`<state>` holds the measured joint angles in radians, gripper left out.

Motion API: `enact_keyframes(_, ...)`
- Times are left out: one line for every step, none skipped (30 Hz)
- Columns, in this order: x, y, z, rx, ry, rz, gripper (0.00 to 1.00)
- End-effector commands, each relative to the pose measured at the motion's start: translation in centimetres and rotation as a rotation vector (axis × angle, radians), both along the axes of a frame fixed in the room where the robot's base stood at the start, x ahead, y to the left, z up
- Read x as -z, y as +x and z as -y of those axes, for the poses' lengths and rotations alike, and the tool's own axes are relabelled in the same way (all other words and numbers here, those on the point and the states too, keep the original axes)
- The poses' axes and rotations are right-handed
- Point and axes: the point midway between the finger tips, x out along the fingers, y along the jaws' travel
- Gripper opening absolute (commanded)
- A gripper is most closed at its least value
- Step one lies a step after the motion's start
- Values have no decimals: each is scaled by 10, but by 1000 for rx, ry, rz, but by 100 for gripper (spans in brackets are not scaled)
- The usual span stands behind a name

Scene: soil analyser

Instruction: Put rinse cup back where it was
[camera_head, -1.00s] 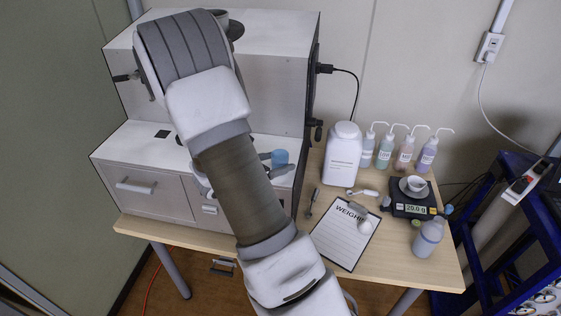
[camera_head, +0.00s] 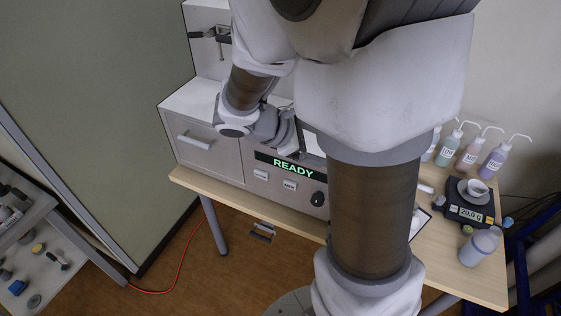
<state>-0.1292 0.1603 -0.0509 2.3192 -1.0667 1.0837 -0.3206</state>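I see no blue cup now; the front of the machine around my gripper is partly hidden by my arm. My gripper (camera_head: 292,132) is low over the ledge of the white analyser (camera_head: 190,100), just above its READY display (camera_head: 290,166). Its fingers point right, and their tips are partly covered by my arm. I cannot tell whether they are open or hold anything. A small white cup (camera_head: 478,187) sits on the black scale (camera_head: 469,208), which reads 20.0 g, far from my gripper.
Several wash bottles (camera_head: 496,158) stand at the back right of the wooden table (camera_head: 455,262). A clamp handle (camera_head: 216,35) juts from the analyser. A shelf with small items (camera_head: 40,255) is at left.

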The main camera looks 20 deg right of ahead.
Motion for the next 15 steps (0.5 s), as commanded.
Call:
enact_keyframes(-9,-11,-5,62,56,71,82)
enact_keyframes(-12,-17,-9,100,92,109,82)
enact_keyframes(-17,-25,-14,150,141,161,82)
enact_keyframes(-20,-31,-19,187,177,199,82)
enact_keyframes(-23,-36,-23,223,213,237,82)
enact_keyframes(-27,-43,-30,271,264,288,82)
enact_keyframes(-30,-48,-35,306,302,325,82)
enact_keyframes(-33,-52,-41,342,340,364,82)
enact_keyframes(-37,-58,-49,386,392,413,82)
enact_keyframes(-40,-62,-55,420,433,450,82)
enact_keyframes(-44,-66,-61,454,473,486,82)
enact_keyframes(-48,-71,-69,498,526,534,82)
enact_keyframes(-52,-74,-75,531,568,570,82)
enact_keyframes(-56,-77,-81,562,609,606,82)
enact_keyframes(-60,-81,-90,603,666,650,82)
